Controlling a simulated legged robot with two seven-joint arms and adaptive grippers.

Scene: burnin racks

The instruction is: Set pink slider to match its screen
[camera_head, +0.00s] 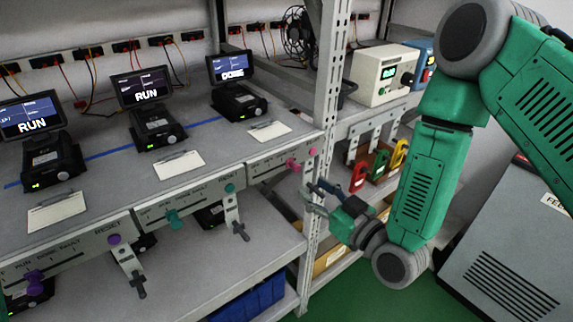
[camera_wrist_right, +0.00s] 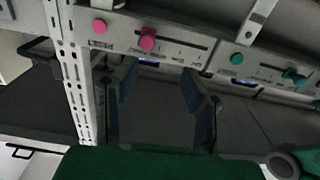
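The pink slider (camera_head: 292,164) is a small knob on the rightmost shelf-edge panel, near the right end of its slot. In the right wrist view it also shows (camera_wrist_right: 147,38), at the left end of the slot. A round pink button (camera_head: 312,151) sits beside it. The screen above this panel (camera_head: 231,66) reads DONE. The panel's printed labels are too small to read. My right gripper (camera_head: 322,194) is just right of and below the slider, apart from it. In the wrist view its two fingers (camera_wrist_right: 160,92) are spread and empty. My left gripper is not in view.
A perforated rack post (camera_head: 326,90) stands close by my right gripper. Left panels carry a teal slider (camera_head: 172,218) and purple slider (camera_head: 35,284); their screens read RUN. Hanging latches (camera_head: 238,228) project below. Red, green and yellow handles (camera_head: 378,167) stand right.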

